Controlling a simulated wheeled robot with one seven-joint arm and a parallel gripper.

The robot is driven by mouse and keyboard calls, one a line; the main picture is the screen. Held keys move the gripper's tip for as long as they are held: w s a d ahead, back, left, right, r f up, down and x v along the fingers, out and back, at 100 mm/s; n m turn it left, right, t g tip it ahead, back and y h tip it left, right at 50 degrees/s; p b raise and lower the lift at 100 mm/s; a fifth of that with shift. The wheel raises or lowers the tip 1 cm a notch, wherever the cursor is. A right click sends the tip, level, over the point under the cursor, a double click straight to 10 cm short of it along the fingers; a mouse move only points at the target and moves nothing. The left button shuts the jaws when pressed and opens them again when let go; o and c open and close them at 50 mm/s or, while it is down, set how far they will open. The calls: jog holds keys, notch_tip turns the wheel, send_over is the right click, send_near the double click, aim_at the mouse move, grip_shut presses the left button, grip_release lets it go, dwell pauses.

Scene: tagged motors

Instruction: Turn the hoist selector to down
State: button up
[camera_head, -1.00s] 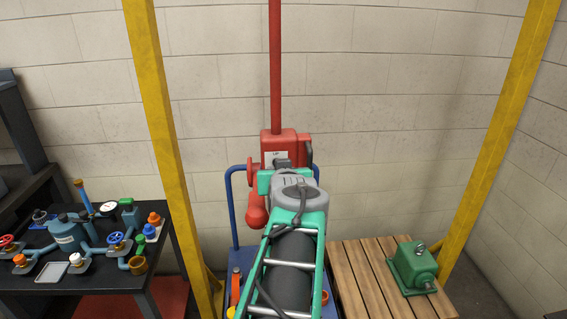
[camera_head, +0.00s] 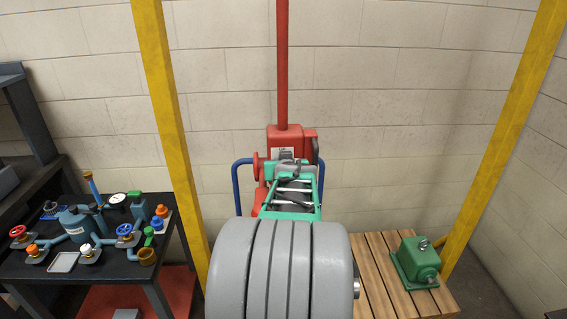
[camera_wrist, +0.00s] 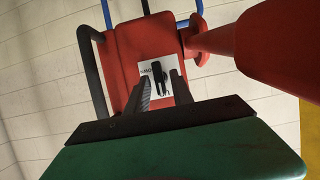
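The red hoist body (camera_head: 283,136) hangs on a red post in the middle of the head view. In the wrist view, the hoist's red face (camera_wrist: 132,42) carries a white label plate (camera_wrist: 145,70) with a black selector handle (camera_wrist: 157,75) on it. The lettering looks upside down there, with "UP" at the handle's lower end and a partly readable word at upper left. My gripper (camera_wrist: 162,84) is open, one dark finger on each side of the handle's lower part. I cannot tell whether they touch it. My arm hides the hoist's lower front in the head view.
A red cylinder (camera_wrist: 270,40) hangs close at right in the wrist view. Yellow posts (camera_head: 165,110) stand either side. A dark table (camera_head: 105,278) with valves is at left. A green gearbox (camera_head: 415,262) sits on a slatted wooden pallet (camera_head: 372,285) at right.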

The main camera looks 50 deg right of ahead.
grip_shut()
jog(key=shift+f+b, duration=0.1)
jog(key=shift+b, duration=0.25)
jog(key=m+t+b, duration=0.2)
jog(key=m, duration=0.2)
jog(key=m+t+y+b, duration=0.1)
jog(key=m+t+b, duration=0.1)
jog(key=m, duration=0.3)
jog(key=s+f+m+t+y+b, duration=0.1)
jog(key=m+t+b, duration=0.2)
jog(key=m+b, duration=0.1)
jog(key=shift+d, duration=0.35)
dwell(0.5)
jog(key=shift+m, duration=0.3)
